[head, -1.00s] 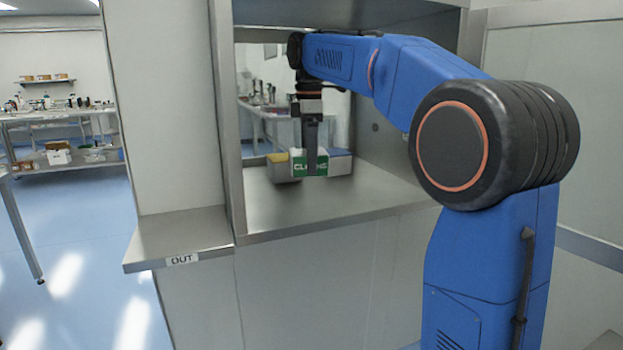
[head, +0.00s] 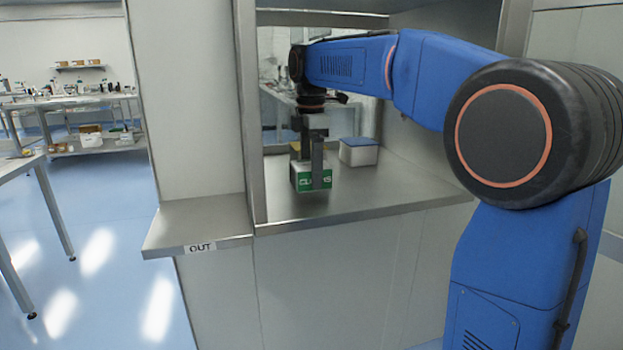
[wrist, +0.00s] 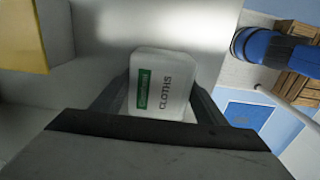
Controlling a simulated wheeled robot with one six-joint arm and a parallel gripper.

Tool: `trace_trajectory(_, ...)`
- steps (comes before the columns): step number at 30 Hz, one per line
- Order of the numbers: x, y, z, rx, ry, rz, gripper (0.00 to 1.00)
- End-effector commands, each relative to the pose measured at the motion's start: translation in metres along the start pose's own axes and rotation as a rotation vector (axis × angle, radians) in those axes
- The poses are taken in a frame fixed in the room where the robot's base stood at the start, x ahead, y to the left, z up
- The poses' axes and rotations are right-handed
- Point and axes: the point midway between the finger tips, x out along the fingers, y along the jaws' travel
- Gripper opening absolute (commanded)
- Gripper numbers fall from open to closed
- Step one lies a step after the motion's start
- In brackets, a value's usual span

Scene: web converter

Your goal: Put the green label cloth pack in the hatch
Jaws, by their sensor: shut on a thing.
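The cloth pack (head: 311,182) is a small white pack with a green label. My gripper (head: 311,165) is shut on it, inside the steel hatch (head: 395,198). The pack is over the front left part of the hatch floor; I cannot tell whether it touches the floor. In the wrist view the pack (wrist: 175,70) sits upright between my two fingers, its green patch and the word CLOTHS showing. A finger covers part of its front in the head view.
A white box with a blue lid (head: 359,152) stands behind and right of the pack. A yellow-topped box (wrist: 18,42) shows at the wrist view's upper left. The OUT shelf (head: 200,226) juts out left of the hatch. The hatch floor to the right is clear.

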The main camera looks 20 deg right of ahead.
Motion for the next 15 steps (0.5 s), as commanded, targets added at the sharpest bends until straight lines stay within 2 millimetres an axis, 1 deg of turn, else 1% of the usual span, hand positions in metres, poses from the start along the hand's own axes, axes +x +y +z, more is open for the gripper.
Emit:
trace_trajectory(1, 0.008, -0.001, 0.000, 0.000, 0.000, -0.002, 0.36)
trace_trajectory(3, 0.017, -0.001, 0.000, 0.000, 0.000, -0.002, 0.36)
trace_trajectory(5, 0.022, 0.000, 0.000, 0.000, 0.000, -0.001, 0.36)
trace_trajectory(15, 0.025, 0.000, 0.000, 0.000, 0.000, 0.000, 0.36)
